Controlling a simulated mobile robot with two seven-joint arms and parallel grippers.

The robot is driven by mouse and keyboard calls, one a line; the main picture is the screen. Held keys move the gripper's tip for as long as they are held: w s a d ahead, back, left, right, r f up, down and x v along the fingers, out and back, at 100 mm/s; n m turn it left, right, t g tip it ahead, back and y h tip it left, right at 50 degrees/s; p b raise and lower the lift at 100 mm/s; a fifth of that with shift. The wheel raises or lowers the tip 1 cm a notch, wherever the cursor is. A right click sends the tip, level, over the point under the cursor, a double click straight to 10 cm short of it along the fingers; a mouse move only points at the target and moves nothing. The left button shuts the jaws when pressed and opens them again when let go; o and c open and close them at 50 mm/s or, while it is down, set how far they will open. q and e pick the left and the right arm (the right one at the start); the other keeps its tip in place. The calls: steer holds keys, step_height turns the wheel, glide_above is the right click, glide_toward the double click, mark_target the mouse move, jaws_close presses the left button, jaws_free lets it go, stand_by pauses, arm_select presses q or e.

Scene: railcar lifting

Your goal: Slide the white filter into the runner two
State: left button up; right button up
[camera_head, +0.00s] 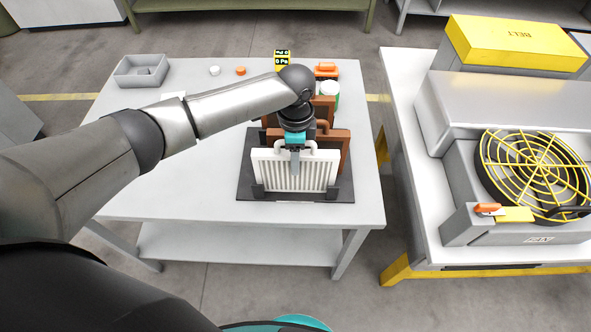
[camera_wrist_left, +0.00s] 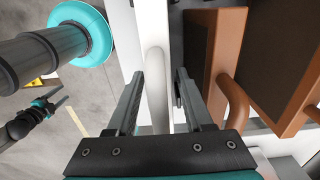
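The white filter (camera_head: 277,172) is a pleated panel with a looped handle, standing near the front edge of the black base plate (camera_head: 345,192). Short black holders show at its lower corners; I cannot tell how deep it sits in them. My left gripper (camera_wrist_left: 160,75) is over its top. The fingers stand either side of the white handle (camera_wrist_left: 157,95), with small gaps visible. Brown-framed filters (camera_head: 338,140) stand close behind the white one and also show in the left wrist view (camera_wrist_left: 215,50). What looks like my right gripper (camera_wrist_left: 60,101) is small in the left wrist view.
A grey divided tray (camera_head: 141,71), small white (camera_head: 215,71) and orange (camera_head: 240,71) caps, and a yellow-black block (camera_head: 282,60) sit at the back. A green-white tin (camera_head: 330,95) stands behind the filters. The table's left front is clear. A fan unit (camera_head: 535,170) occupies the right bench.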

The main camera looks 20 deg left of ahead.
arm_select(q)
jaws_close()
stand_by(1.1)
